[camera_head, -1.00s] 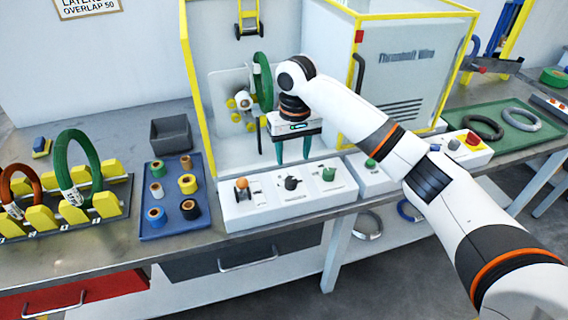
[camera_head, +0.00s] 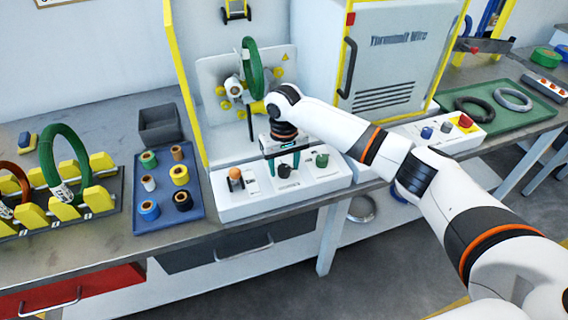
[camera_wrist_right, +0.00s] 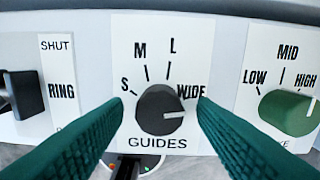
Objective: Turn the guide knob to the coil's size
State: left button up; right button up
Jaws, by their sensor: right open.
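The dark guide knob (camera_wrist_right: 160,109) sits on the white panel under the marks S, M, L and WIDE, above the word GUIDES. Its white pointer line points right, close to WIDE. My right gripper (camera_head: 284,162) is above the control box, and its green fingers stand open on either side of the knob in the wrist view, with gaps showing. The knob also shows small in the head view (camera_head: 284,172). A green coil (camera_head: 249,68) hangs upright in the wrapping machine by the yellow rollers. My left gripper is out of view.
A green knob (camera_wrist_right: 288,110) marked LOW, MID, HIGH is to the right, and a black RING switch (camera_wrist_right: 22,95) to the left. An orange-topped control (camera_head: 236,175) is on the same box (camera_head: 235,207). A blue tray (camera_head: 140,218) of tape rolls lies left.

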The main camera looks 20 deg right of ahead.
jog(key=shift+f, duration=0.25)
jog(key=c, duration=1)
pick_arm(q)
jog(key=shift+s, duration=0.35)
pick_arm(e)
jog(key=shift+r, duration=0.1)
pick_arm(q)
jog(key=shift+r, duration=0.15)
